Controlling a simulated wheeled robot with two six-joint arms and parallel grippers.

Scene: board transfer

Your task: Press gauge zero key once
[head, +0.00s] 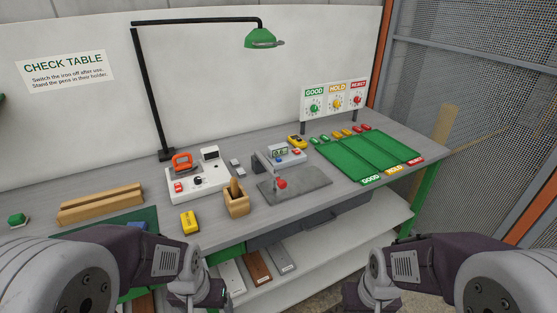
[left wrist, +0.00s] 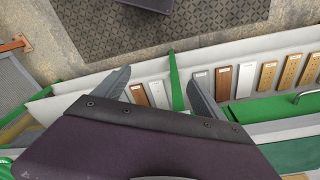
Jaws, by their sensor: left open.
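The gauge (head: 284,154) stands toward the back of the grey bench. It has a small display (head: 279,152) and small coloured keys on its body, including a blue one and a red one. Their labels are too small to read. In front of it is a dark grey plate (head: 310,182) with a red knob (head: 281,184) above it. My left gripper (left wrist: 159,76) is open and empty in the left wrist view, with the floor and lower shelf beneath it, away from the gauge. In the head view my arms end at the bottom edge and the right gripper's fingers are out of frame.
A white iron station (head: 205,182), a wooden pen holder (head: 236,204) and a yellow box (head: 189,222) stand left of the gauge. A green sorting tray (head: 350,161) lies right. A lamp (head: 262,38) hangs above. The lower shelf (head: 330,245) holds several boards.

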